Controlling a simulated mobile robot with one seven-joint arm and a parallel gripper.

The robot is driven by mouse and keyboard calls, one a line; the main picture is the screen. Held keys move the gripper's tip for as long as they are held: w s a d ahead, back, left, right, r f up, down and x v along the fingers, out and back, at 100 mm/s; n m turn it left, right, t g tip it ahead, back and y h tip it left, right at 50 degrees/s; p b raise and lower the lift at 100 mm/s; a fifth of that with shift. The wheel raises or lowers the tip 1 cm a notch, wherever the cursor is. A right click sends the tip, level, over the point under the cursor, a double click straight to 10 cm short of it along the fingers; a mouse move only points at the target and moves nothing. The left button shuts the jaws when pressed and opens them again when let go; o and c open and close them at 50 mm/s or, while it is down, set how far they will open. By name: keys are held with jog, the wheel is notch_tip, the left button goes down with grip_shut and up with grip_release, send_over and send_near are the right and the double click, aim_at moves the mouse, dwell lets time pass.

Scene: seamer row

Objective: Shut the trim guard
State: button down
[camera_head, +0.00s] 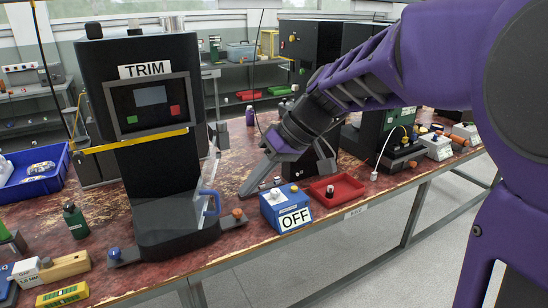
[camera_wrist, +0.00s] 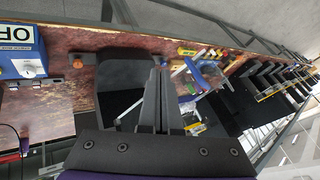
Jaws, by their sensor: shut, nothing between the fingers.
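The black trim machine (camera_head: 150,130) stands on the left of the bench under a TRIM sign. A clear guard panel (camera_head: 180,212) with a blue handle (camera_head: 211,203) is low on its right front; I cannot tell how far open it stands. My gripper (camera_head: 246,191) is shut and empty, pointing down and left, right of the handle and apart from it. In the wrist view the closed fingers (camera_wrist: 159,75) point up the picture. A clear, blue-edged piece, which looks like the guard (camera_wrist: 207,75), shows right of the fingertips, partly hidden.
A blue switch box (camera_head: 272,213) marked OFF stands just right of and below the fingers. A red tray (camera_head: 335,190) lies beyond it. A green bottle (camera_head: 76,221) and a yellow level (camera_head: 62,295) are left of the machine. Little bench is clear between machine and box.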

jog(key=shift+s+a, duration=1.3)
jog(key=shift+a, duration=0.2)
jog(key=shift+a, duration=0.2)
